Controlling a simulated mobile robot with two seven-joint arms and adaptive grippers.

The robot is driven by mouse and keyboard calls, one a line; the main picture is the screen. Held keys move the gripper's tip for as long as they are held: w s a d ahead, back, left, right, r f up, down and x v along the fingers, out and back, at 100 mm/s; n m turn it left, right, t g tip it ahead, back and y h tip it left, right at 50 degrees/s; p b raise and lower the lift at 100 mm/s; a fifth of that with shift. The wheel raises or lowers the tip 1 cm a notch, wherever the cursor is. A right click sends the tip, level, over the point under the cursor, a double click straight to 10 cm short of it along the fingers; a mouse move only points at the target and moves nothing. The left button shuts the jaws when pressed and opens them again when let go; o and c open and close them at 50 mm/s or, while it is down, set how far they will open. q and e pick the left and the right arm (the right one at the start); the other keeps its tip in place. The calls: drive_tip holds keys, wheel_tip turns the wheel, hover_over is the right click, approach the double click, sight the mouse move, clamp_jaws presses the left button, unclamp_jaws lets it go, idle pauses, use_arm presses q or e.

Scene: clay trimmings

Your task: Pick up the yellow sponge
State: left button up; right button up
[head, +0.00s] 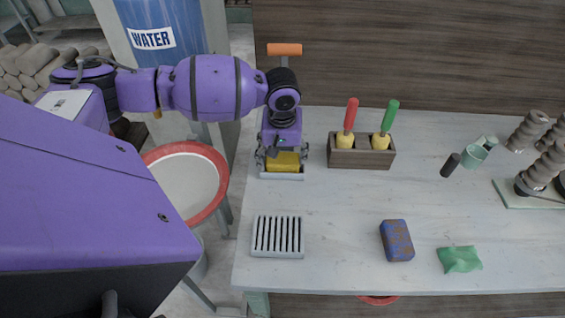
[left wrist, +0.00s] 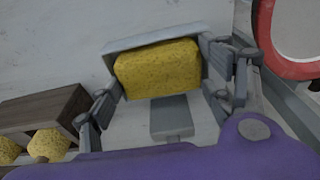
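The yellow sponge (head: 284,162) sits at the back left of the worktop, on a small grey pan (head: 283,177). In the left wrist view the sponge (left wrist: 157,68) fills the space between the fingers, with the pan's rim (left wrist: 150,40) behind it. My left gripper (head: 282,156) points down over the sponge, with one finger on each side of it. Its fingers are spread; I see no clear grip, and whether they touch the sponge's sides is hard to tell. My right gripper is not in view.
An orange handle (head: 284,50) stands behind my gripper. A wooden holder (head: 361,160) with red and green handled tools is close on the right. A slatted grey dish (head: 278,237), a blue-brown block (head: 397,240) and a green cloth (head: 459,259) lie in front. The middle worktop is clear.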

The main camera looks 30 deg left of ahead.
use_arm(q)
drive_tip(key=shift+c, duration=1.1)
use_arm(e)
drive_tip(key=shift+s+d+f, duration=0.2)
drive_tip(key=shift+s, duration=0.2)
use_arm(q)
drive_tip(key=shift+r, duration=0.15)
